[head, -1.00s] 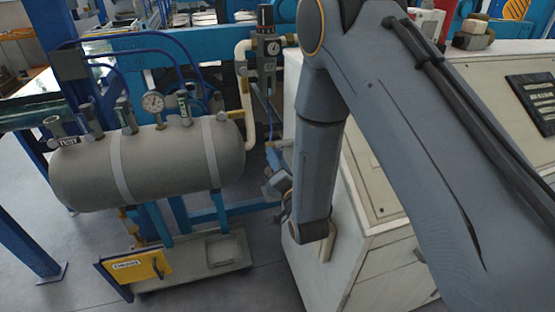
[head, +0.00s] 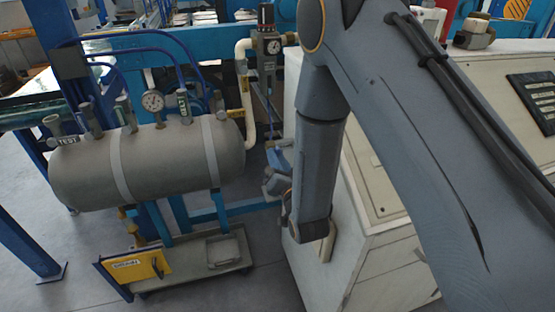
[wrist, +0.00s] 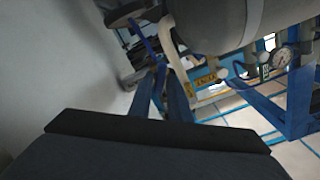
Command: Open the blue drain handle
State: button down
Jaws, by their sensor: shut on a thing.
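My gripper (head: 276,182) shows only in part in the head view, beside the end of my grey arm and right of the tank. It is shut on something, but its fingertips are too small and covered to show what. Blue parts (head: 281,150) show just above it; I cannot tell whether one of them is the blue drain handle. In the wrist view a dark block of my gripper (wrist: 155,135) fills the bottom, and no fingertips can be made out. Blue bars (wrist: 150,92) and a pale pipe (wrist: 178,45) show beyond it.
A grey tank (head: 90,172) with a pressure gauge (head: 153,101) stands at left on a blue frame. A yellow sign (head: 140,268) is below it. A regulator (head: 268,70) stands behind, with a pale pipe (head: 248,110). A white cabinet (head: 365,250) is close at right.

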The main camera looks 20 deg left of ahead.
jog(key=n, duration=0.6)
jog(key=shift+r+n+b, duration=0.1)
jog(key=shift+n+b, duration=0.2)
dwell(0.4)
jog(key=c, duration=1.8)
grip_release()
jog(key=shift+w, duration=0.1)
jog(key=b+v, duration=0.1)
jog(key=v, duration=0.6)
jog(key=shift+s, duration=0.4)
jog(key=shift+d, duration=0.15)
